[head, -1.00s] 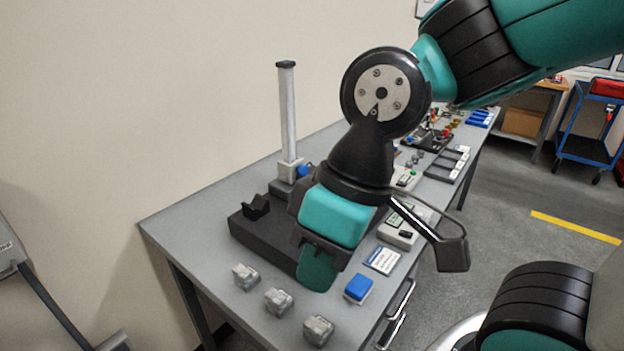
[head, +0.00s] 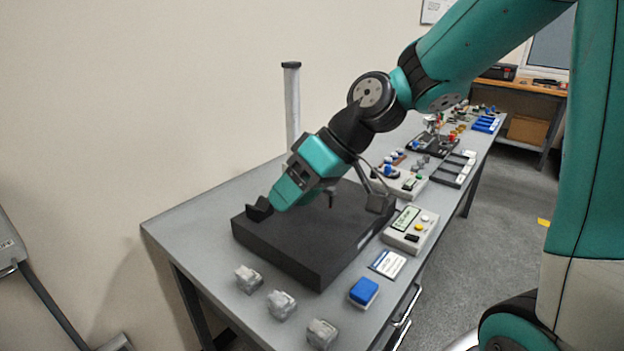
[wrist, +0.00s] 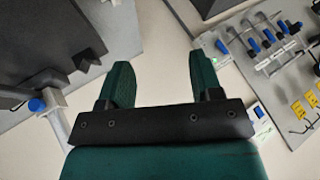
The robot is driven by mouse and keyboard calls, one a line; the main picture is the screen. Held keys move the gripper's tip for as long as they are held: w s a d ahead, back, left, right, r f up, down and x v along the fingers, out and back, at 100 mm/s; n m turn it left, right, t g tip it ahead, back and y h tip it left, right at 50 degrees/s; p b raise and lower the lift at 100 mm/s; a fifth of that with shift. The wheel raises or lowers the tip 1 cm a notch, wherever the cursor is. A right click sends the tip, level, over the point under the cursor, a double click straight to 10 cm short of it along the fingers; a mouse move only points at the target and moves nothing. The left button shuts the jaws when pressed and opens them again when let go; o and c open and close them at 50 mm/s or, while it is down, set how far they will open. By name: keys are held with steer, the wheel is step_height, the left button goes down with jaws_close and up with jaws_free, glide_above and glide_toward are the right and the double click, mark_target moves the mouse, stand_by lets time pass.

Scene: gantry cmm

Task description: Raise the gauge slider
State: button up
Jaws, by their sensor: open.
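The gauge stand's pale upright column (head: 291,100) rises behind the black plate in the head view. Its lower part and the slider are hidden there by my arm. In the wrist view a pale slider block (wrist: 54,101) with a blue knob (wrist: 37,104) is at the left, outside my fingers. My gripper (head: 282,199) is over the plate's back left part in the head view, close to the black V-block. In the wrist view my gripper (wrist: 162,78) has two teal fingers wide apart with nothing between them.
The black plate (head: 310,262) sits on the grey bench (head: 200,215). Several grey metal blocks (head: 281,304), a blue-topped block (head: 364,291) and a readout box (head: 409,230) stand along the front and right. The wrist view shows a grey panel (wrist: 262,70) with blue-handled tools.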

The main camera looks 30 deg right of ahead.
steer(key=w+d+f+m+t+b, duration=0.1)
steer(key=w+d+f+m+t, duration=0.2)
steer(key=d, duration=0.5)
steer(key=w+d+f+t, duration=0.25)
steer(key=w+d, duration=0.25)
steer(key=d, duration=0.4)
steer(key=w+d+f+m+t+b, duration=0.1)
steer(key=w+d+f+m+t, duration=0.2)
steer(key=d, duration=0.5)
steer(key=shift+n, duration=0.6)
steer(key=p+x, duration=0.1)
steer(key=x, duration=0.4)
steer(key=r+p+x, duration=0.1)
steer(key=x, duration=0.5)
steer(key=w+p+x, duration=0.1)
steer(key=p+x, duration=0.1)
steer(key=x, duration=0.3)
steer(key=shift+w+a+r, duration=0.1)
steer(key=shift+w+r, duration=0.15)
steer(key=c, duration=1)
jaws_close()
step_height(320, 180, up, 16)
steer(key=p, duration=0.3)
steer(key=shift+a+r+p, duration=0.1)
steer(key=shift+r+p, duration=0.1)
steer(key=shift+p, duration=0.15)
